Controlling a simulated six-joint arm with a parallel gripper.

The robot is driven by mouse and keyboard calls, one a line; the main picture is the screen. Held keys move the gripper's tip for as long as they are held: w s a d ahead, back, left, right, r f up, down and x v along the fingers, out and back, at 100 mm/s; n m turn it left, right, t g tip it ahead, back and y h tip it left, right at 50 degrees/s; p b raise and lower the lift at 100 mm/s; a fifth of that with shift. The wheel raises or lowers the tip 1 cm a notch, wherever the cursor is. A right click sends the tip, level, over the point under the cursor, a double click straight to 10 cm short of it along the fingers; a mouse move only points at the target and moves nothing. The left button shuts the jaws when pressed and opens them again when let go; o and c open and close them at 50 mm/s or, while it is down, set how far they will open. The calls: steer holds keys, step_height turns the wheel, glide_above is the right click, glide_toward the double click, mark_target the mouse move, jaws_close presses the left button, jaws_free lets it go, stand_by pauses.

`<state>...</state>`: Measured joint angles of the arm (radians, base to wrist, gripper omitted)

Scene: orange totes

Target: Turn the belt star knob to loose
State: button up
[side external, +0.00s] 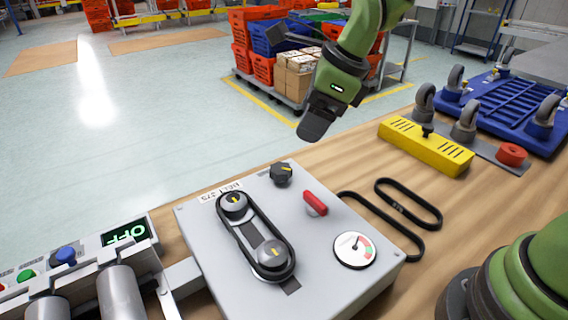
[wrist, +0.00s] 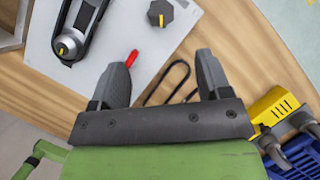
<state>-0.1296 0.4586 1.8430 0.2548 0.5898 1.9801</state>
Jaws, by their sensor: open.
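The belt star knob (side external: 281,173) is a dark knob at the far edge of the grey belt panel (side external: 205,255). In the wrist view the same star knob (wrist: 160,13) shows near the top, dark and many-sided with a small yellow mark. My gripper (side external: 311,132) is in the air above and beyond the panel, apart from the knob. In the wrist view my gripper (wrist: 163,70) has its two fingers spread with nothing between them. The knob lies ahead of the fingertips there.
The panel carries a black belt on two pulleys (side external: 272,255), a red lever (side external: 315,203) and a dial gauge (side external: 354,250). Spare black belts (side external: 408,203) lie right of it. A yellow block (side external: 426,147) and a blue pallet with castors (side external: 505,110) stand at the right.

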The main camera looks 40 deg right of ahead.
mark_target(282, 168)
steer(key=shift+m, duration=0.9)
steer(key=x, duration=1.2)
steer(key=shift+f, duration=0.15)
steer(key=c, duration=0.9)
